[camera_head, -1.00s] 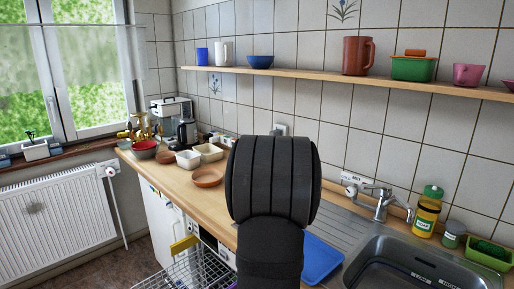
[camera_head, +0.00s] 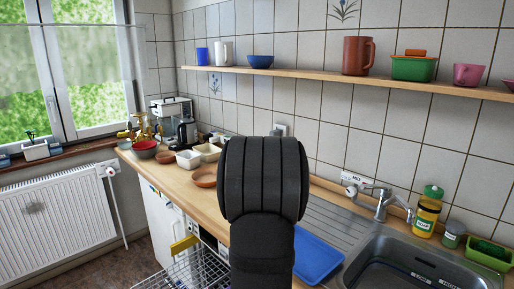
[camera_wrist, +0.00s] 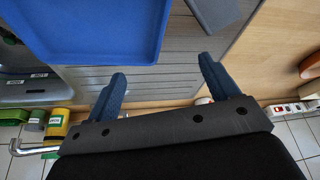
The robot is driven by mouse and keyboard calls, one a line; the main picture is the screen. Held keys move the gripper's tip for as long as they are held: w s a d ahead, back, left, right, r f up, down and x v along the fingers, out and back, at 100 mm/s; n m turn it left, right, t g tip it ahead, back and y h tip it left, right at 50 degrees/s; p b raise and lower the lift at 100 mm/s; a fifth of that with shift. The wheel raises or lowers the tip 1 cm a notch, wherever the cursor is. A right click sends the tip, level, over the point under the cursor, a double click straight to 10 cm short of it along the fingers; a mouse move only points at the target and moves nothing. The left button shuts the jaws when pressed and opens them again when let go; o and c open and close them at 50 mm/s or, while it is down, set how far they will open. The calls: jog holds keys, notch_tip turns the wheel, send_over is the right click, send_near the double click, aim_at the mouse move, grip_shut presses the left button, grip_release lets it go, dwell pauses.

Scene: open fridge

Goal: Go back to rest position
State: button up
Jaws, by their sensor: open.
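My gripper (camera_wrist: 163,92) shows in the wrist view with its two blue fingers spread wide apart and nothing between them. It is above the grooved metal drainboard (camera_wrist: 150,84). In the head view my dark arm covers the middle of the counter and hides the gripper. A blue tray (camera_head: 316,260) lies on the drainboard by the sink, to the right of my arm. The same blue tray (camera_wrist: 95,28) shows large in the wrist view, beyond the fingers and apart from them.
The sink (camera_head: 415,265) and tap (camera_head: 383,203) are at the right, with a yellow bottle (camera_head: 427,215) behind. Bowls (camera_head: 188,160) stand on the counter at the left. A shelf (camera_head: 330,76) with cups runs along the wall. An open dishwasher rack (camera_head: 195,272) is below the counter.

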jog(key=w+a+f+m, duration=0.1)
jog(key=w+a+m, duration=0.1)
jog(key=a, duration=0.5)
jog(key=w+a+f+m+h, duration=0.1)
jog(key=w+a+f+m, duration=0.1)
jog(key=a, duration=0.6)
jog(key=shift+w+f+g, duration=0.25)
jog(key=shift+w+g, duration=0.1)
jog(key=shift+g, duration=0.05)
jog(key=o, duration=0.4)
jog(key=shift+o, duration=0.2)
jog(key=s+d+f+n+t+y, duration=0.15)
jog(key=s+d+n+t, duration=0.3)
jog(key=s, duration=0.45)
jog(key=s+d+n+t+y, duration=0.2)
jog(key=s+d+n+t, duration=0.3)
jog(key=s, duration=0.4)
jog(key=shift+t, duration=0.25)
jog(key=x, duration=0.6)
jog(key=a+x, duration=0.1)
jog(key=x, duration=0.3)
jog(key=shift+a, duration=0.15)
jog(key=shift+s, duration=0.1)
